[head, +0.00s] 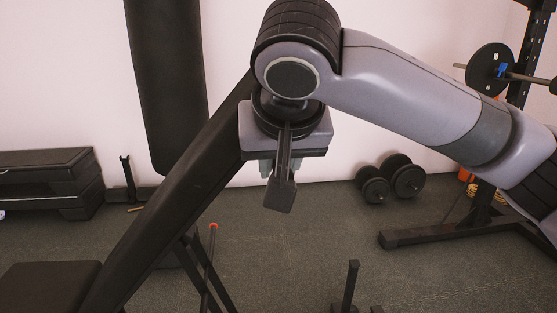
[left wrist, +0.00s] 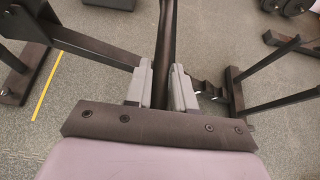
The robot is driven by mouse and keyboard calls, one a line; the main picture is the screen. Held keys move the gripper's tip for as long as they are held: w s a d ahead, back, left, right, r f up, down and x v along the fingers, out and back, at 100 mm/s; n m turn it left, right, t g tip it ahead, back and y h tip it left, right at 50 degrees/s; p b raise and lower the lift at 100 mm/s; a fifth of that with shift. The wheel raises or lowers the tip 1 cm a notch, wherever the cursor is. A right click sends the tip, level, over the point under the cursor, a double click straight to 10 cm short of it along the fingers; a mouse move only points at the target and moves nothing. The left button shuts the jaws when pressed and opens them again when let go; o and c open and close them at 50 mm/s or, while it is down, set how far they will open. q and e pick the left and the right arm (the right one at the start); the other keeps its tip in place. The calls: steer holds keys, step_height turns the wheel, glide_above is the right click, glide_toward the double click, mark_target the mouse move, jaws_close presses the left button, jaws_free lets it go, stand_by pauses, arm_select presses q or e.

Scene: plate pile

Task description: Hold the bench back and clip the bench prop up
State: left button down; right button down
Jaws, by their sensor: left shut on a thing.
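The black padded bench back (head: 172,192) leans up to the right from the dark bench seat (head: 48,285) in the head view. An arm of mine comes in from the right, so I take its gripper (head: 281,168) as my right one. It points down beside the upper end of the bench back, and its jaw state is unclear. In the left wrist view, my left gripper (left wrist: 160,92) is shut on a narrow black part (left wrist: 166,40), which looks like the bench back seen edge-on. I cannot make out the bench prop for certain.
A black-and-orange-tipped rod (head: 210,255) stands under the bench back. A short black post (head: 350,285) stands at front right. Dumbbells (head: 390,180) lie by the wall, beside a rack foot (head: 435,234). A punching bag (head: 165,80) hangs behind. Floor at centre right is clear.

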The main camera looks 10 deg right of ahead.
arm_select(q)
steer(key=shift+s+d+f, duration=0.1)
steer(key=shift+s+f, duration=0.1)
steer(key=shift+s+d+r, duration=0.1)
steer(key=shift+d+r, duration=0.2)
steer(key=shift+d, duration=0.6)
steer(key=shift+d+r, duration=0.3)
steer(key=shift+d, duration=0.6)
steer(key=shift+d+r, duration=0.55)
steer(key=shift+d, duration=0.3)
steer(key=shift+d+r, duration=0.5)
steer(key=shift+d, duration=0.3)
steer(key=shift+d+r, duration=1.4)
steer(key=shift+r, duration=0.1)
